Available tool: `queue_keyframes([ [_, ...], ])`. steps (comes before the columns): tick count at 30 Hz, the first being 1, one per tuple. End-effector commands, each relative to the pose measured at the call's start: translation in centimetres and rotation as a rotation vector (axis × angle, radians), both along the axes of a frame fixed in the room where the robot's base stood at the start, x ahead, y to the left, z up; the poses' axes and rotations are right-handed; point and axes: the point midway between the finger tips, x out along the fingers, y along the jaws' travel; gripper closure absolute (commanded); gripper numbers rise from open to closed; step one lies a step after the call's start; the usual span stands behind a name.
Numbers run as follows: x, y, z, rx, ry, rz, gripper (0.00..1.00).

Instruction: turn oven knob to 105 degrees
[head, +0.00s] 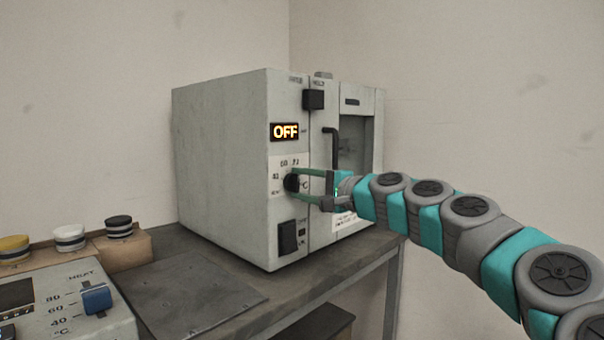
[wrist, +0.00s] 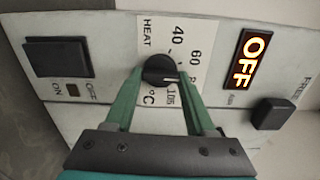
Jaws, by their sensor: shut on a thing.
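The oven (head: 222,160) is a grey box on a bench. Its black round knob (head: 291,182) sits on a white scale plate at the front, and it also shows in the wrist view (wrist: 160,69). The plate reads HEAT, 40, 60 and 105 °C in the wrist view. A short pale mark on the knob lies toward its lower right there; its exact reading is hard to tell. My gripper (wrist: 161,74) has its green fingers on either side of the knob, shut on it. The display (head: 285,132) above reads OFF.
A black rocker switch (head: 288,238) is below the knob, marked ON and OFF in the wrist view. A black square button (head: 314,99) is higher up. A dark door handle (head: 332,147) stands out at right. A heater box with a blue slider (head: 97,298) is at lower left.

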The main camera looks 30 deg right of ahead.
Motion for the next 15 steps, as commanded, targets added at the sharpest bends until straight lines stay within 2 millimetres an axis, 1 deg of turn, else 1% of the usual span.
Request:
queue_keyframes([
  [1,-0.01,-0.15,0.27,0.043,0.017,-0.003,1.00],
  [15,-0.03,-0.10,-0.21,0.459,0.167,-0.004,1.00],
])
